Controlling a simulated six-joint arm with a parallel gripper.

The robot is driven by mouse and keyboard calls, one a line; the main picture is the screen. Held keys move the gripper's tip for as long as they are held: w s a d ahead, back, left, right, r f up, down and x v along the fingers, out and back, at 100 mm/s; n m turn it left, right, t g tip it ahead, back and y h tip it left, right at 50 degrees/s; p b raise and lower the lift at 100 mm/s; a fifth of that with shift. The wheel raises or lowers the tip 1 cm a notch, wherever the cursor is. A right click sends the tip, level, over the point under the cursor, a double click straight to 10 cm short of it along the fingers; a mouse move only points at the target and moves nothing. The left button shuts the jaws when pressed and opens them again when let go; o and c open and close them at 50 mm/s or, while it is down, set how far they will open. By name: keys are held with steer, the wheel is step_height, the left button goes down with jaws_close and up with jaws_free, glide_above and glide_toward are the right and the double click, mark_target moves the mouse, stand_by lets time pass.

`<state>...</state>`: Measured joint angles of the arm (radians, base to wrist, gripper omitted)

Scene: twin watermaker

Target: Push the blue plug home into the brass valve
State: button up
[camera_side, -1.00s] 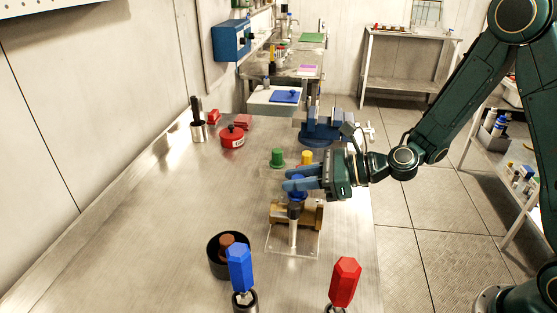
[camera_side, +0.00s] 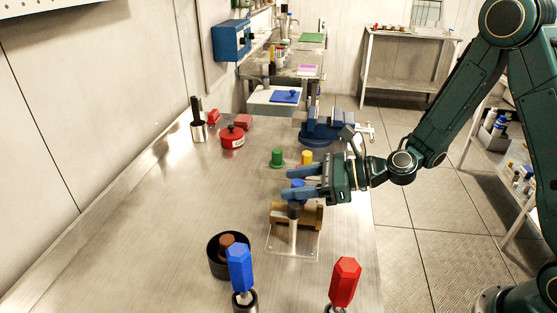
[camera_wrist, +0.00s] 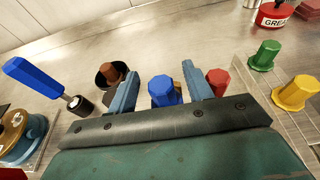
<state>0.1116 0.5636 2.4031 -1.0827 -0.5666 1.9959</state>
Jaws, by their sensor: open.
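The blue plug (camera_side: 298,185) stands upright above the brass valve (camera_side: 311,216), which is on a clear base plate on the steel bench. A dark collar shows at the valve's near end; how deep the plug sits cannot be told. My gripper (camera_side: 288,183) is open, with one blue finger on each side of the plug. In the wrist view the blue plug (camera_wrist: 161,90) shows between the open fingers of my gripper (camera_wrist: 160,72), with visible gaps. The valve is mostly hidden there.
Green (camera_side: 277,157) and yellow (camera_side: 306,157) plugs stand just behind; a red plug (camera_wrist: 217,82) is beside the right finger. A dark cup (camera_side: 215,262), a blue-handled tool (camera_side: 239,267) and a red-handled tool (camera_side: 345,281) stand in front. The bench's left is clear.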

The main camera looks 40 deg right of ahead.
steer(key=shift+v, duration=0.8)
steer(key=shift+s+d+r, duration=1.05)
steer(key=shift+s+d, duration=0.05)
steer(key=shift+r, duration=2.95)
